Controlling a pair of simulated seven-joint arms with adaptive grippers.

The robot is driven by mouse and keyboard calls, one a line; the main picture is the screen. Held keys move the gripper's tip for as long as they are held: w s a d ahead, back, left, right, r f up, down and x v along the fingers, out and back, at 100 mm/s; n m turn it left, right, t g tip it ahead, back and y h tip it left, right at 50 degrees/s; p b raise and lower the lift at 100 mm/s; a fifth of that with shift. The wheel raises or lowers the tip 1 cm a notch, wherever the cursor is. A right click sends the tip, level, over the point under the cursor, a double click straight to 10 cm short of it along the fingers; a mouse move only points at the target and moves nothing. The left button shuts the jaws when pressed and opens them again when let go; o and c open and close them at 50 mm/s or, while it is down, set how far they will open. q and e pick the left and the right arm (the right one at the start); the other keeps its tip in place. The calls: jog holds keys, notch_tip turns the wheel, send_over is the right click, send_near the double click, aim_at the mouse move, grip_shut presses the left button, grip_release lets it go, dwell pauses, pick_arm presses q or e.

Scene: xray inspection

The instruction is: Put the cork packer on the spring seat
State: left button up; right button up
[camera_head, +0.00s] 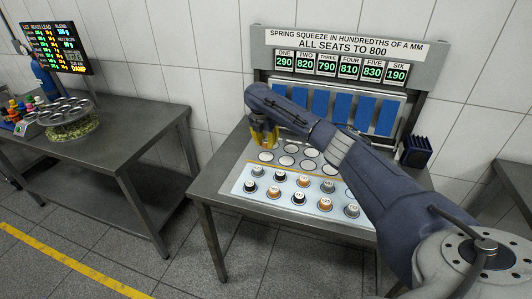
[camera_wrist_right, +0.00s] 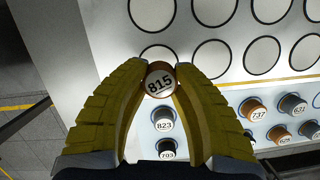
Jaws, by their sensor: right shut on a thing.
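My right gripper (camera_head: 264,138) is above the left part of the bench board in the head view. In the wrist view its yellow fingers (camera_wrist_right: 159,78) are shut on a brown, cork-coloured packer (camera_wrist_right: 159,83) labelled 815. The held packer overlaps the edge of a white ringed circle in that view; I cannot tell its height above the board. The spring seats cannot be clearly told apart; several blue panels (camera_head: 341,107) stand in a rack under the readouts, partly behind my arm. My left gripper is not in view.
Several black, orange and grey packers (camera_head: 273,192) stand in rows on the board's front. Empty white circles (camera_head: 290,149) lie behind them. The sign (camera_head: 345,43) reads all seats to 800; seats one and six read 290 and 190. A side table (camera_head: 105,140) stands left.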

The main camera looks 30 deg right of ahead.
aim_at(267, 156)
jog(key=shift+s+a+x, duration=0.1)
jog(key=shift+a+x, duration=0.05)
jog(key=shift+x, duration=0.7)
jog(key=shift+s+a+x, duration=0.1)
jog(key=shift+a+x, duration=0.1)
jog(key=shift+x, duration=0.65)
jog(key=shift+s+a+x, duration=0.1)
jog(key=shift+a+x, duration=0.05)
jog(key=shift+x, duration=0.65)
jog(key=shift+f, duration=0.35)
jog(key=o, duration=0.9)
jog(key=shift+c, duration=0.2)
jog(key=shift+r, duration=0.2)
jog(key=v, duration=1.2)
